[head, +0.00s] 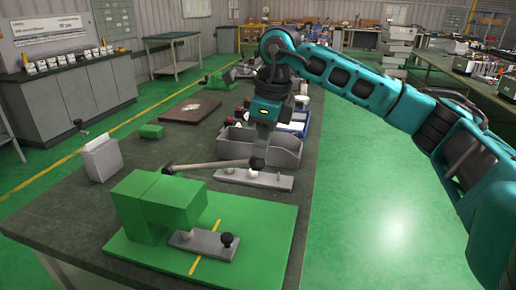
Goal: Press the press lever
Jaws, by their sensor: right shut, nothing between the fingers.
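A green press (160,207) stands on a green base plate (262,232) at the near end of the table. My left gripper is not in view.
A grey plate with a white piece (253,178) lies behind the base plate. A grey bin (284,153) stands behind it. A small grey plate with a black knob (204,243) lies on the base plate.

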